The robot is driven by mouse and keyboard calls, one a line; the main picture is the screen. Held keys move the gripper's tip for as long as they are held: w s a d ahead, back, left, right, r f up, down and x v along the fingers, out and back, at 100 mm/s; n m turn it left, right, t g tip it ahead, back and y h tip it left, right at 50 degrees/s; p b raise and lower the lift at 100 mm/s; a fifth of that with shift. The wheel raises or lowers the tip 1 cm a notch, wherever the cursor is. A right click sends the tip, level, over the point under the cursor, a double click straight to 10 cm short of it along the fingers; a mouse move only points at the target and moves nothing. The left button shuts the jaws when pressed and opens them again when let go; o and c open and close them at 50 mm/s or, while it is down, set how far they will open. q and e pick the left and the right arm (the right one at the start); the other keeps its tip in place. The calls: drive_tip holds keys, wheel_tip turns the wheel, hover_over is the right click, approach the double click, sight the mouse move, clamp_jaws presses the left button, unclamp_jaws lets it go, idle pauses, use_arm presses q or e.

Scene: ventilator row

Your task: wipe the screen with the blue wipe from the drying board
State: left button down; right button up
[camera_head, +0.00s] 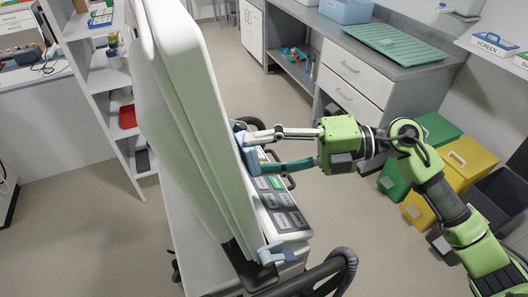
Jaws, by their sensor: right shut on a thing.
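The screen (196,110) is part of a tall white panel seen nearly edge-on, so its face is mostly hidden from me. My right gripper (252,152) reaches in from the right and is shut on the blue wipe (250,158). The wipe is at the panel's right side, just above the control keys; I cannot tell whether it touches the screen. A green ribbed board (394,43), probably the drying board, lies on the counter at the back right with nothing on it. My left gripper is out of view.
Green and yellow bins (468,160) stand behind my right arm. Shelves (103,80) stand at the left.

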drive_tip(key=shift+s+a+f+p, duration=0.1)
drive_tip(key=shift+s+a+p, duration=0.15)
drive_tip(key=shift+a, duration=0.25)
drive_tip(key=shift+s+a+f+p, duration=0.1)
drive_tip(key=shift+s+a, duration=0.1)
drive_tip(key=shift+a, duration=0.3)
drive_tip(key=shift+w+a, duration=0.25)
drive_tip(key=shift+w, duration=0.35)
drive_tip(key=shift+w+a, duration=0.2)
drive_tip(key=shift+w, duration=0.45)
drive_tip(key=shift+w+a, duration=0.25)
drive_tip(key=shift+w, duration=0.35)
drive_tip(key=shift+a+r, duration=0.1)
drive_tip(key=shift+s+d+p, duration=0.15)
drive_tip(key=shift+s+d, duration=0.1)
drive_tip(key=shift+s, duration=0.4)
drive_tip(key=shift+s+d+p, duration=0.2)
drive_tip(key=shift+s, duration=0.5)
drive_tip(key=shift+s+d+p, duration=0.15)
drive_tip(key=shift+s+d, duration=0.1)
drive_tip(key=shift+s, duration=0.4)
